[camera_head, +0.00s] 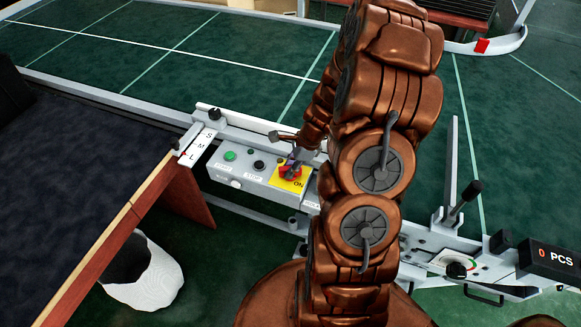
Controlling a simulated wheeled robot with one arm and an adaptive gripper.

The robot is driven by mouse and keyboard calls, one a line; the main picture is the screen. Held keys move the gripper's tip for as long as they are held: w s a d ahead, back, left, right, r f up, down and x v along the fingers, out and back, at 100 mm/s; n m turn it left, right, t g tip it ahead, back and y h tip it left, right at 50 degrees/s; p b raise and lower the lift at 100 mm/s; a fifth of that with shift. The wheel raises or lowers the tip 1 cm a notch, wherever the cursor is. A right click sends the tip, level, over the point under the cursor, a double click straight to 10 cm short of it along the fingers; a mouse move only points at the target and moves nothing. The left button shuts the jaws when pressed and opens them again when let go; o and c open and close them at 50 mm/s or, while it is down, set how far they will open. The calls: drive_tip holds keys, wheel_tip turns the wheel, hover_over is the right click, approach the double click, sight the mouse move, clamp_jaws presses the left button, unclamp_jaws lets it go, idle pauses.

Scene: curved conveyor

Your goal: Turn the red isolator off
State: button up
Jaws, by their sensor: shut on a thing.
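The red isolator (289,172) is a red rotary knob on a yellow plate (285,184) at the right end of a grey control box (245,177). The plate's visible label reads "ON". My gripper (291,164) is at the knob from above, its dark fingers closed on it. The fingers hide part of the knob, so its exact angle is hard to tell. My copper-coloured arm covers the area just right of the box.
The box also carries a green button (230,155) and a black button (259,165). An S-M-L scale (197,146) is to the left. A dark conveyor belt (80,160) is at left. A lever (466,196) and a counter display (553,256) are at right.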

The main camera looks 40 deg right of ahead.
clamp_jaws()
drive_tip(key=shift+d+n, duration=0.1)
drive_tip(key=shift+n, duration=0.2)
drive_tip(key=n+g+b, duration=0.1)
drive_tip(key=n+b, duration=0.1)
drive_tip(key=n, duration=0.1)
drive_tip(key=n+g+b, duration=0.1)
drive_tip(key=n+b, duration=0.1)
drive_tip(key=n, duration=0.1)
drive_tip(key=shift+w+f+g, duration=0.1)
drive_tip(key=shift+f+g, duration=0.05)
drive_tip(key=shift+g, duration=0.15)
drive_tip(key=n+g+b, duration=0.1)
drive_tip(key=n, duration=0.1)
drive_tip(key=n+g+b, duration=0.1)
drive_tip(key=n+b, duration=0.1)
drive_tip(key=n, duration=0.1)
drive_tip(key=shift+n, duration=0.3)
drive_tip(key=o, duration=0.8)
unclamp_jaws()
